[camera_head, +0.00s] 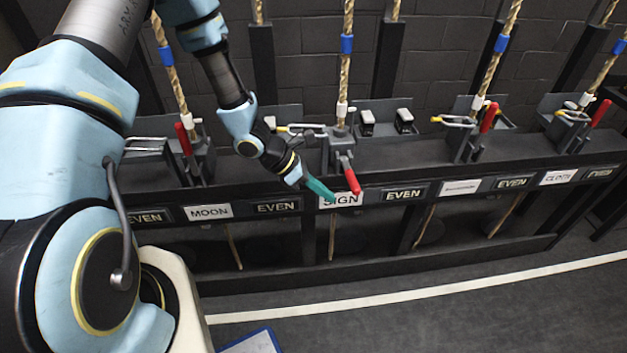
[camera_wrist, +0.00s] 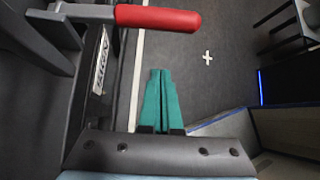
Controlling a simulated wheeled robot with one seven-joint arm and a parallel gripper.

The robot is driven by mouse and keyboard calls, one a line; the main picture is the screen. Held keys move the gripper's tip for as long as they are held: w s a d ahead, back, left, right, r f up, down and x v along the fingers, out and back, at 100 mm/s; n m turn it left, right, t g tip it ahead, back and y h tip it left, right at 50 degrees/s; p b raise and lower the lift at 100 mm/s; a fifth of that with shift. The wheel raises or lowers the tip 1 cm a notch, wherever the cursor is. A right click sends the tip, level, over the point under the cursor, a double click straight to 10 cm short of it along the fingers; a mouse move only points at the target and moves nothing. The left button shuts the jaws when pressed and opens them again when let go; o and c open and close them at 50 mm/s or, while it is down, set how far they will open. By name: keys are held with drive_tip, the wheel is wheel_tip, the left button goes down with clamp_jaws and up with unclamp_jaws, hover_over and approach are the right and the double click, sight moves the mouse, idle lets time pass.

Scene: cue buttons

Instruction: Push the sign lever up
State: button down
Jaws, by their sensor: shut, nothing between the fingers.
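The sign lever has a red handle (camera_head: 351,180) that hangs down in front of the black rail, just above the white SIGN label (camera_head: 341,198). My gripper (camera_head: 327,194) is shut and empty, with its teal fingers just left of the red handle and in front of the label. In the wrist view the red handle (camera_wrist: 158,18) points right across the top, and my closed teal fingers (camera_wrist: 160,75) point up toward it with a small gap visible in that picture. Whether the fingers touch the handle cannot be told.
Other red levers stand raised at MOON (camera_head: 183,139), at the right (camera_head: 489,117) and at CLOTH (camera_head: 599,114). Ropes with blue bands rise behind the rail (camera_head: 400,172). The floor (camera_head: 430,310) in front is clear, with a white line.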

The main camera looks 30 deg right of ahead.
sight(349, 173)
drive_tip(key=shift+s+d+r+p, duration=0.2)
drive_tip(key=shift+d+r+p, duration=0.05)
drive_tip(key=shift+d+p, duration=0.3)
drive_tip(key=shift+s+d+r+p, duration=0.15)
drive_tip(key=shift+d+r+p, duration=0.2)
drive_tip(key=shift+d, duration=0.3)
drive_tip(key=shift+s+d+r+p, duration=0.15)
drive_tip(key=shift+s+d+p, duration=0.05)
drive_tip(key=shift+d+p, duration=0.4)
drive_tip(key=shift+s+r, duration=0.1)
